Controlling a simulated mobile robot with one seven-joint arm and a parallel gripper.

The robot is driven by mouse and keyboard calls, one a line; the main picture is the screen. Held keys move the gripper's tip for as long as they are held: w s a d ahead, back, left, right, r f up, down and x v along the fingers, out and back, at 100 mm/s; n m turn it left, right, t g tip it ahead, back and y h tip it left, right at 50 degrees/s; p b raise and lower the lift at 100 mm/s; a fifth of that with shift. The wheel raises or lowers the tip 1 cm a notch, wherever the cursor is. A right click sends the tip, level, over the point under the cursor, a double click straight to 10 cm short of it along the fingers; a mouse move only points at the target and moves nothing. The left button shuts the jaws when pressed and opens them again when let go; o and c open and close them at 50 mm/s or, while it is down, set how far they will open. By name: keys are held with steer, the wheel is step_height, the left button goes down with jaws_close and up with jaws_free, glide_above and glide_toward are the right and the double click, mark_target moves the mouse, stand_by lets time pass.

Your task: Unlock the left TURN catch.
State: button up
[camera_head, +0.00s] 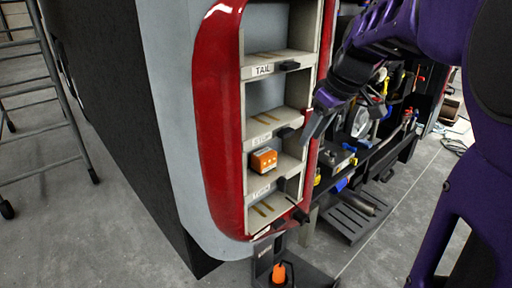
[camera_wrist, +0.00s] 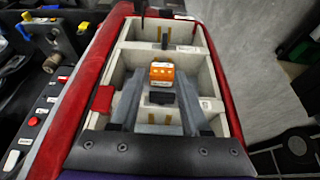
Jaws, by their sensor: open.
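The left lamp unit is a red-rimmed housing (camera_head: 215,120) with pale compartments, its shelves labelled TAIL, STOP and TURN. The TURN catch (camera_head: 280,185) is a small black piece beside the TURN label (camera_head: 261,191). The STOP catch (camera_head: 285,132) sits higher. An orange block (camera_head: 263,160) stands in the compartment just above the TURN shelf; it also shows in the wrist view (camera_wrist: 161,73). My gripper (camera_head: 308,132) is open and empty, at the unit's right side near STOP height. In the wrist view its fingers (camera_wrist: 160,108) straddle a black catch, seemingly STOP; contact is unclear.
A black bench with tools (camera_head: 365,150) stands right of the unit. Below it are a dark stand with an orange item (camera_head: 279,273) and a slatted black tray (camera_head: 358,214). A metal ladder (camera_head: 40,100) stands at left.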

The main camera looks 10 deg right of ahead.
mark_target(284, 179)
steer(key=x, duration=0.6)
steer(key=b+x, duration=0.1)
steer(key=x, duration=1)
steer(key=shift+s+a+f, duration=0.25)
steer(key=shift+a+f, duration=0.1)
jaws_close()
